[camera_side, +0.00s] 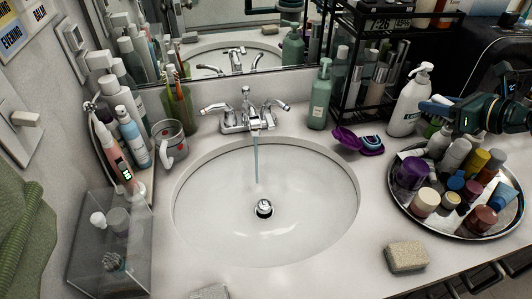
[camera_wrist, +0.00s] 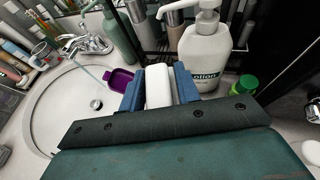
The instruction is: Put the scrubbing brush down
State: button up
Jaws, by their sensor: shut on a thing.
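My gripper (camera_wrist: 158,88) is shut on a smooth white piece, the scrubbing brush (camera_wrist: 159,88), which shows between the two blue fingers in the wrist view. Its bristles are not visible there. In the side view my gripper (camera_side: 436,105) is at the right, just right of the white lotion bottle and above the back of the round tray. The brush is hard to make out in that view. I cannot tell whether it touches anything below.
A round metal tray (camera_side: 408,212) crowded with small bottles and jars stands at the right. The lotion bottle (camera_side: 409,103), a purple dish (camera_side: 346,139) and a green pump bottle (camera_side: 320,97) stand behind. A sponge (camera_side: 406,257) lies in front. The sink (camera_side: 225,215) is empty, its tap running.

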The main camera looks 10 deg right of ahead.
jog(key=s+a+r+n+g+y, duration=0.1)
jog(key=s+a+n+g+y, duration=0.2)
jog(key=a, duration=0.9)
jog(key=s+a+r+n+g+y, duration=0.15)
jog(key=a+n+y, duration=0.25)
jog(key=a, duration=0.9)
jog(key=s+a+r+n+g+y, duration=0.2)
jog(key=s+a+n+g, duration=0.5)
jog(key=s+a, duration=1.2)
jog(key=shift+r+g, duration=0.3)
jog(key=shift+g, duration=0.35)
jog(key=shift+s+f, duration=0.1)
jog(key=shift+f, duration=0.05)
send_over(265, 294)
jog(key=f, duration=1)
jog(key=s+f, duration=0.1)
jog(key=f, duration=0.5)
jog(key=shift+a, duration=0.1)
jog(key=shift+f, duration=1.85)
